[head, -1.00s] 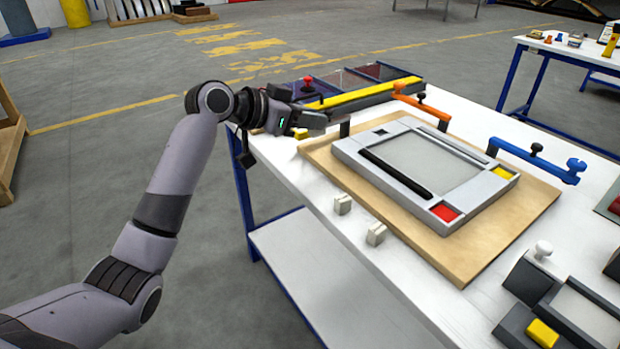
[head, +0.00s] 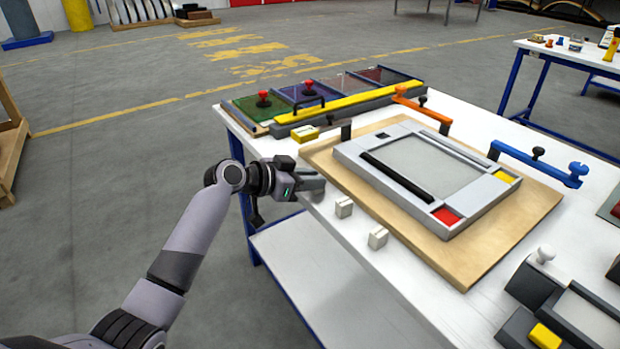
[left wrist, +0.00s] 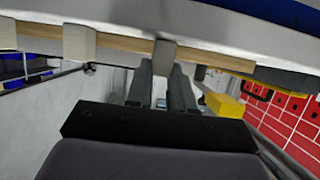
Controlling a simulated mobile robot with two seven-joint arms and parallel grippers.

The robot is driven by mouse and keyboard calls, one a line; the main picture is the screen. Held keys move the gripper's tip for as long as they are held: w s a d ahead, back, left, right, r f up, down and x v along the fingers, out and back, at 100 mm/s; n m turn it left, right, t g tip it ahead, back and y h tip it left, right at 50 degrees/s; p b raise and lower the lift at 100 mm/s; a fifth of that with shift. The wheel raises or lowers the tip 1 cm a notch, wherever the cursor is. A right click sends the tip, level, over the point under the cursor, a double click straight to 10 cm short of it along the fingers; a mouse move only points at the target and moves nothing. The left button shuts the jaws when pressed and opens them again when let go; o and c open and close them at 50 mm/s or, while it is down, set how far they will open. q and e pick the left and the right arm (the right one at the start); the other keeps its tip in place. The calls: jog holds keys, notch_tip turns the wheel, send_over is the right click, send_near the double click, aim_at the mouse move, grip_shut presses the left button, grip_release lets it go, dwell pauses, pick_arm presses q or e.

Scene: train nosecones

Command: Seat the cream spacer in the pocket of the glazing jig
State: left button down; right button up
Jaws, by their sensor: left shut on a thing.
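The grey glazing jig (head: 373,183) lies on a wooden board on the white table. One corner has a small dark square pocket (head: 382,135); other corners hold a red and a yellow piece. My left gripper (head: 312,187) is low at the table's left edge, left of the jig and apart from it. Two similar cream blocks (head: 344,207) (head: 377,237) stand on the table in front of the board. My right gripper is out of view.
A yellow-and-grey bar (head: 350,101) and coloured panels with red knobs lie at the table's far left end. A yellow block (head: 305,133) sits near them. Orange (head: 421,108) and blue (head: 535,160) clamp arms stand behind the jig. Grey fixtures stand at lower right.

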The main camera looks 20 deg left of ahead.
pick_arm(q)
jog(key=shift+f, duration=0.15)
jog(key=c, duration=1)
grip_release()
